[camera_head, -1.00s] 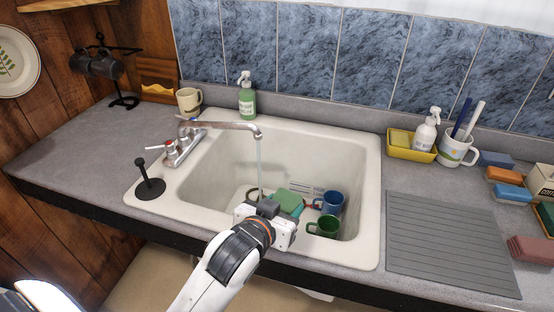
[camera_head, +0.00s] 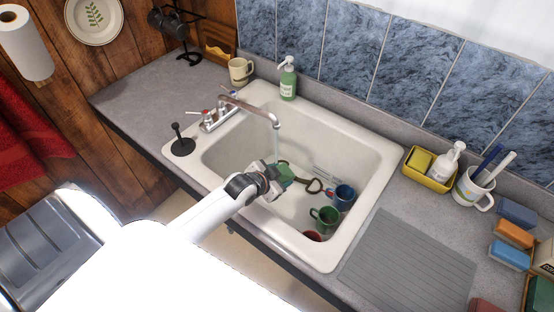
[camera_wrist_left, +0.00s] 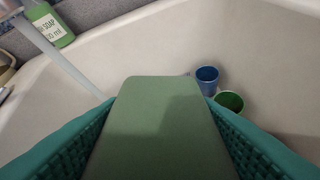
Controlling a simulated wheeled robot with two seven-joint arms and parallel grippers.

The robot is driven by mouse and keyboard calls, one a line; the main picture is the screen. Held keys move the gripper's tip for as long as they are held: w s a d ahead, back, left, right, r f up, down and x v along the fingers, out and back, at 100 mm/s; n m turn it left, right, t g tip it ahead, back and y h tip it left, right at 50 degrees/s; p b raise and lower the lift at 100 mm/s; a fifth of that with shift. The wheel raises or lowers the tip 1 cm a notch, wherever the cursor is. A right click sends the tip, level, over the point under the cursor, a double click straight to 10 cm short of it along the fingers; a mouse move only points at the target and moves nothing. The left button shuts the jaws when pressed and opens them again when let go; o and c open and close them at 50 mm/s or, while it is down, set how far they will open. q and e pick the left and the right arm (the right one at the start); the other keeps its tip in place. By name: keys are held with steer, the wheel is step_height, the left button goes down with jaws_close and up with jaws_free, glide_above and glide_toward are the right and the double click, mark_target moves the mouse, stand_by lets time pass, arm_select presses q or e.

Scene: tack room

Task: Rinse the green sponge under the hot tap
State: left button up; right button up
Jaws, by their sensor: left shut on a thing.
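The green sponge (camera_head: 286,173) is held in my left gripper (camera_head: 272,181) over the sink basin. In the left wrist view the sponge (camera_wrist_left: 155,125) fills the space between the two teal finger pads. The tap spout (camera_head: 252,108) runs a thin stream of water (camera_head: 276,145). In the head view the stream comes down close to the sponge. In the left wrist view the stream (camera_wrist_left: 65,60) passes to the left of the sponge and ends behind the left pad; whether it touches the sponge is unclear. A red-marked tap handle (camera_head: 205,113) stands at the near side. My right gripper is out of view.
A blue mug (camera_head: 343,196), a green mug (camera_head: 324,218) and a utensil (camera_head: 314,186) lie in the sink (camera_head: 350,240). A black plunger (camera_head: 180,141), a soap bottle (camera_head: 288,80) and a beige mug (camera_head: 240,70) stand around the rim. A ribbed drainer (camera_head: 410,262) lies at right.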

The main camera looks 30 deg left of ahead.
mark_target(279, 167)
arm_select(q)
steer(key=shift+a, duration=0.4)
steer(key=shift+w+a+f, duration=0.1)
steer(key=shift+w+a, duration=0.2)
steer(key=shift+w, duration=0.4)
steer(key=shift+w+a, duration=0.3)
steer(key=shift+w, duration=0.35)
steer(key=w+a+b, duration=0.5)
steer(key=w+b, duration=0.2)
steer(key=w, duration=0.1)
steer(key=shift+a+b, duration=0.3)
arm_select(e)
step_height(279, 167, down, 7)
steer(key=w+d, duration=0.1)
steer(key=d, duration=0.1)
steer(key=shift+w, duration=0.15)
arm_select(q)
steer(key=shift+d, duration=0.15)
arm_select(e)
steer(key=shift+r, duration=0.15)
arm_select(q)
steer(key=shift+d+p, duration=0.65)
steer(key=shift+d, duration=0.1)
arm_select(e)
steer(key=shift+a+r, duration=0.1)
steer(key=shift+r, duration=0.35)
